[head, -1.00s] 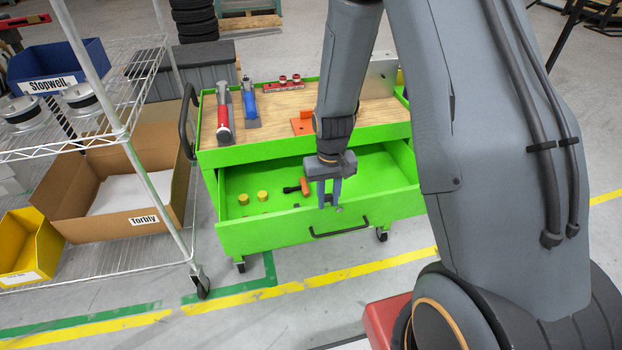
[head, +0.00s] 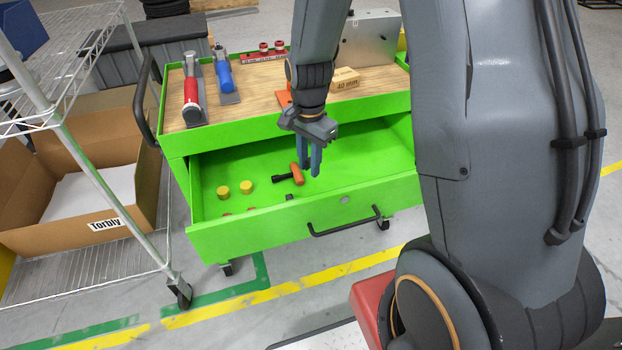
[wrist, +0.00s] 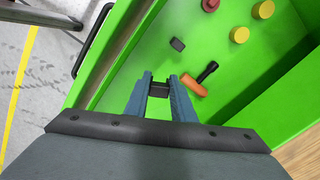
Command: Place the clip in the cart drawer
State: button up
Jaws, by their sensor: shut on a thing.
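The green cart drawer (head: 285,230) is pulled open below the cart top. My gripper (head: 311,172) points down over the drawer's inside, behind its front panel. In the wrist view, my gripper (wrist: 160,88) is shut on a small dark block, which I take for the clip (wrist: 158,86). The clip cannot be made out in the head view. I cannot tell whether it touches the drawer floor. A similar dark block (wrist: 177,44) lies loose in the drawer.
An orange-handled tool (head: 296,175) lies close to my fingers. Two yellow cylinders (head: 246,187) and a red piece (wrist: 210,5) are also in the drawer. Several tools and a block (head: 345,79) stand on the cart top (head: 262,98). A wire shelf (head: 85,265) stands left.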

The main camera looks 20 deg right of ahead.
jog(key=m+b, duration=0.1)
jog(key=m, duration=0.1)
jog(key=f+m+b, duration=0.1)
jog(key=b, duration=0.1)
jog(key=f+m+b, duration=0.1)
jog(key=m+b, duration=0.1)
jog(key=shift+w+a+f+m, duration=0.2)
jog(key=shift+w+m, duration=0.1)
jog(key=shift+f, duration=0.25)
notch_tip(320, 180, down, 9)
jog(key=shift+f+b, duration=0.2)
jog(key=shift+b, duration=0.4)
jog(key=o, duration=1)
jog(key=shift+f, duration=0.1)
